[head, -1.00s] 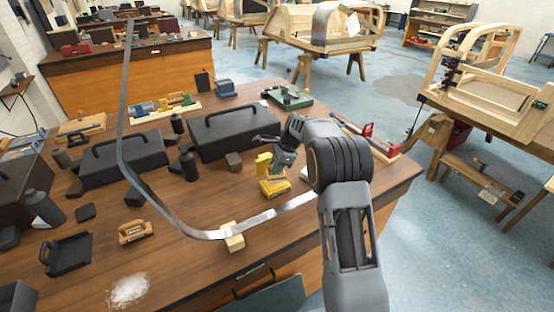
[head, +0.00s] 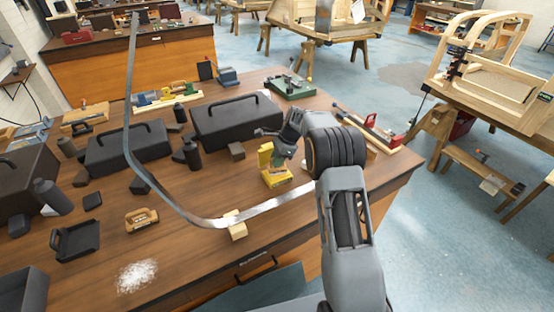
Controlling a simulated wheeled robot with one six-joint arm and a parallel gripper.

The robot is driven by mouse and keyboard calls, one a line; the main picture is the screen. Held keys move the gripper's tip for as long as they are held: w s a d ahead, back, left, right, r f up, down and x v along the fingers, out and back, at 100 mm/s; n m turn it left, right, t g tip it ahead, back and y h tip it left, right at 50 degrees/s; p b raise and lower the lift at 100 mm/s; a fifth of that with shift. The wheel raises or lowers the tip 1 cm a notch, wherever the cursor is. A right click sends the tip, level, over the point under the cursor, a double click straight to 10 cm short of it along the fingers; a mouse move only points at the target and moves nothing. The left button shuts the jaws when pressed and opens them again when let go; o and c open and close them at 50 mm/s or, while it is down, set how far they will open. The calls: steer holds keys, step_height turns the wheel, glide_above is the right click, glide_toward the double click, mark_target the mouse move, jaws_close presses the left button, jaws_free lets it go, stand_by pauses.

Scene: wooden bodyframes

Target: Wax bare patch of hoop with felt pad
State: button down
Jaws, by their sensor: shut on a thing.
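The hoop (head: 128,120) is a long, thin grey metal strip. It rises at the left, bends near the table's front and runs right over a small wooden block (head: 237,230) towards my arm. Its right end is hidden behind my arm. A bare patch cannot be told clearly from the bright metal. My gripper (head: 276,148) is above the table beyond the hoop's right part, apart from it, beside a yellow block and yellow box (head: 277,178). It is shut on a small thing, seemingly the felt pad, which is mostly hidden.
Black cases (head: 235,120), dark bottles (head: 192,153) and a black tray (head: 75,240) crowd the table. A wooden-handled tool (head: 142,219) and white powder (head: 137,275) lie in front. A red clamp (head: 395,143) lies right of my arm.

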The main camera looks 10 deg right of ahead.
steer(key=shift+f, duration=0.6)
stand_by(1.6)
steer(key=shift+r+p, duration=2.7)
steer(key=shift+r, duration=0.9)
